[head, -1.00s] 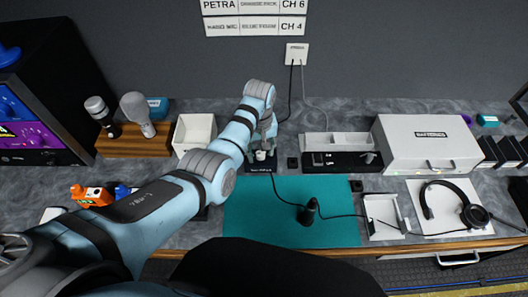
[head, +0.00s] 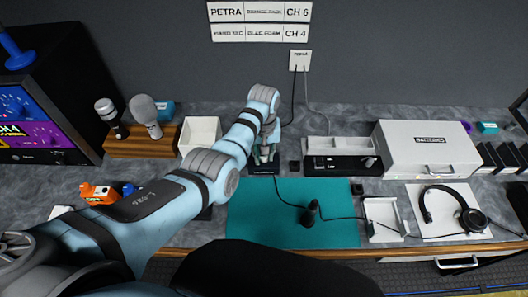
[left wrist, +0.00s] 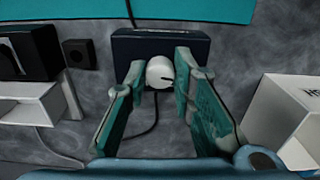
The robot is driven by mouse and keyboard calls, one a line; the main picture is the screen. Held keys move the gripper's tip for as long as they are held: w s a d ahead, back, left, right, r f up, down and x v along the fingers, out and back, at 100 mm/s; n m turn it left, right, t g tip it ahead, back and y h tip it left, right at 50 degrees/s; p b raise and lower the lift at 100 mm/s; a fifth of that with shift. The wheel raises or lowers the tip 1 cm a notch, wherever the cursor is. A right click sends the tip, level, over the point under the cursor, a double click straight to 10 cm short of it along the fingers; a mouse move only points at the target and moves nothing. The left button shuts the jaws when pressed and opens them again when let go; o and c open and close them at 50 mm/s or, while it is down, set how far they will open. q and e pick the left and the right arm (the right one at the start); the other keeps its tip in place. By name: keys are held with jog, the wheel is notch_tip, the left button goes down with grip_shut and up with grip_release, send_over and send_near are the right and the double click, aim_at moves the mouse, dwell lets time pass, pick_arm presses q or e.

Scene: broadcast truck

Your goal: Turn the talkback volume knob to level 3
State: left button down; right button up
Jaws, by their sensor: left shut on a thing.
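The talkback volume knob is a round white knob (left wrist: 159,72) with a dark mark on its right side in the left wrist view. It sits on a small dark box (left wrist: 160,45), which also shows in the head view (head: 263,170) at the back edge of the teal mat. My left gripper (head: 265,157) reaches down over this box and mostly hides the knob in the head view. In the left wrist view its two teal fingers (left wrist: 161,75) close on the knob from both sides. The level marks are too small to read. My right gripper is not seen.
A white open bin (head: 200,132) stands left of the dark box. A gooseneck microphone (head: 309,214) stands on the teal mat (head: 262,225). A cable runs beside the box.

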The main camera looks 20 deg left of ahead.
pick_arm(q)
jog(key=m+p, duration=0.1)
jog(key=m, duration=0.2)
jog(key=shift+a+m, duration=0.1)
jog(key=shift+m, duration=0.2)
jog(key=m, duration=0.4)
jog(key=shift+m, duration=0.3)
jog(key=m, duration=0.4)
jog(key=shift+m, duration=1.8)
jog(key=shift+f+m, duration=0.1)
jog(key=shift+m, duration=0.2)
jog(key=c, duration=1.5)
grip_release()
jog(key=shift+o, duration=0.7)
jog(key=shift+w, duration=0.2)
